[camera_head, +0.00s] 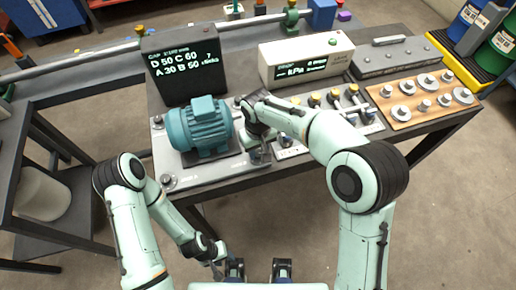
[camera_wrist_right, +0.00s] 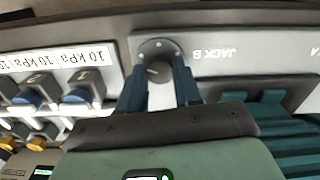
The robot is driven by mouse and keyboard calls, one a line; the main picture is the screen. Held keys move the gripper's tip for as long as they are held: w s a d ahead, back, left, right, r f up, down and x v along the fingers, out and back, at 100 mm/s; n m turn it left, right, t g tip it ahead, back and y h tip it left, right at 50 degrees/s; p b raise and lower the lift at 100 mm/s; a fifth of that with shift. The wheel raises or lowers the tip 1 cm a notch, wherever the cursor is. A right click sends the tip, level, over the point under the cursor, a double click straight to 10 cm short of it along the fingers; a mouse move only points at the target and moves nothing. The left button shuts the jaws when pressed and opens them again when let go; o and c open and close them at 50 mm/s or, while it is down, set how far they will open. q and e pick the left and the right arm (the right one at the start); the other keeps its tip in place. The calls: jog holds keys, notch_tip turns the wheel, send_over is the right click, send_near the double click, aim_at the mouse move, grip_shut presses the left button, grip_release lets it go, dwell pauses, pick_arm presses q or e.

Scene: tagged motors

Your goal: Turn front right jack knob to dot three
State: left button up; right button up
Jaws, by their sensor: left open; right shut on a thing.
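The front right jack knob (camera_wrist_right: 157,72) is a dark round knob on a grey plate lettered JACK B, upside down in the right wrist view. Pale dots ring it; a light mark shows on its face, but which dot it points to is unclear. My right gripper (camera_wrist_right: 160,86) has one finger on each side of the knob and is shut on it. In the head view my right gripper (camera_head: 260,156) is at the front right corner of the teal motor (camera_head: 203,128) and hides the knob. My left gripper (camera_head: 217,272) is open and empty, low in front of the bench.
A black display (camera_head: 182,65) reading D 50, C 60, A 30, B 50 stands behind the motor. A white box (camera_head: 306,57) stands beside it. Valves with blue and yellow knobs (camera_head: 353,90) and a wooden board (camera_head: 420,101) with metal discs are to the right.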

aim_at(258, 153)
jog(key=shift+r+m, duration=0.1)
jog(key=shift+m, duration=0.2)
dwell(0.4)
jog(key=o, duration=1)
jog(key=shift+o, duration=0.2)
pick_arm(q)
jog(key=shift+w+r+p, duration=0.3)
jog(key=shift+r+p, duration=0.15)
jog(key=shift+r, duration=0.1)
jog(key=shift+w+r+p, duration=0.25)
jog(key=shift+r+p, duration=0.15)
jog(key=shift+r, duration=0.1)
pick_arm(e)
notch_tip(258, 153, up, 13)
jog(key=shift+r, duration=0.2)
pick_arm(q)
jog(key=shift+s, duration=0.1)
pick_arm(e)
jog(key=shift+f, duration=0.1)
